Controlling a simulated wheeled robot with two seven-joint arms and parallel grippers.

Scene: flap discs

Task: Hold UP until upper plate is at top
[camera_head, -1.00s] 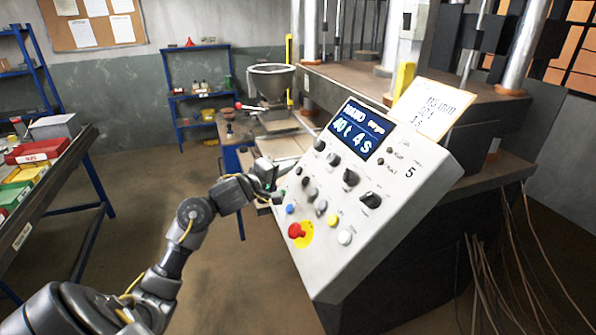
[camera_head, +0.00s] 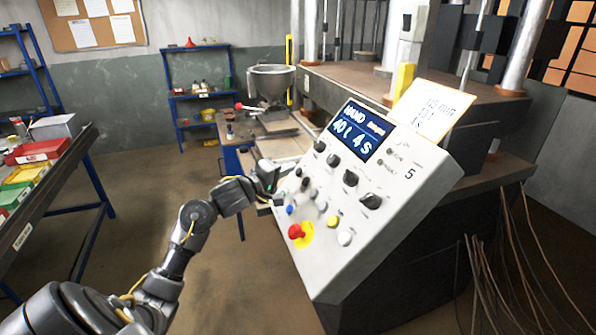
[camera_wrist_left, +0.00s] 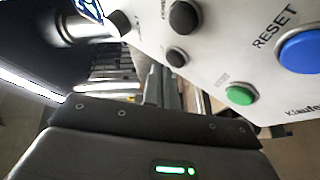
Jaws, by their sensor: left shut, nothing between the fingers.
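The grey control panel (camera_head: 385,215) of the press has a blue display (camera_head: 362,132) reading "40 t 4 S", black knobs and coloured buttons. My left gripper (camera_head: 279,190) is shut and empty at the panel's left edge; its fingertips are close to the panel, but contact cannot be told. In the left wrist view the fingers (camera_wrist_left: 163,90) are beside black knobs (camera_wrist_left: 184,18), a green button (camera_wrist_left: 240,95) and a blue RESET button (camera_wrist_left: 300,52). The press (camera_head: 425,88) shows a wide horizontal plate and bright columns; which plate this is cannot be told. My right gripper is out of view.
A red stop button (camera_head: 296,231) on yellow sits low on the panel. A paper note (camera_head: 432,108) stands on top. A metal hopper (camera_head: 271,80) is behind the gripper. A blue-legged rack with bins (camera_head: 40,150) is at left; the floor between is clear.

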